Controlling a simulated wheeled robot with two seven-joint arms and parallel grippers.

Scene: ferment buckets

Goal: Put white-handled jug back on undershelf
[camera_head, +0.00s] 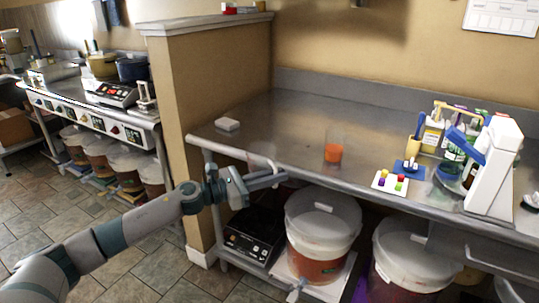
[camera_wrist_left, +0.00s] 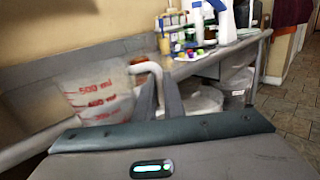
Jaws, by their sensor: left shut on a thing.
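The white-handled jug (camera_wrist_left: 98,95) shows in the left wrist view as a clear body with red millilitre marks. Its white handle (camera_wrist_left: 150,68) is at the fingers of my left gripper (camera_wrist_left: 160,98), which is shut on it. In the head view my left gripper (camera_head: 268,178) is at the front edge of the counter, above the undershelf (camera_head: 270,271). A bit of the white handle shows by the fingers there; the jug's clear body is hard to make out. My right gripper is not in view.
The undershelf holds a black scale (camera_head: 254,233) and lidded buckets (camera_head: 322,225). On the steel counter (camera_head: 270,125) stand a clear cup with orange contents (camera_head: 333,152), a small tray of coloured pieces (camera_head: 390,181), bottles and a white-and-blue device (camera_head: 493,165). The counter's left middle is mostly clear.

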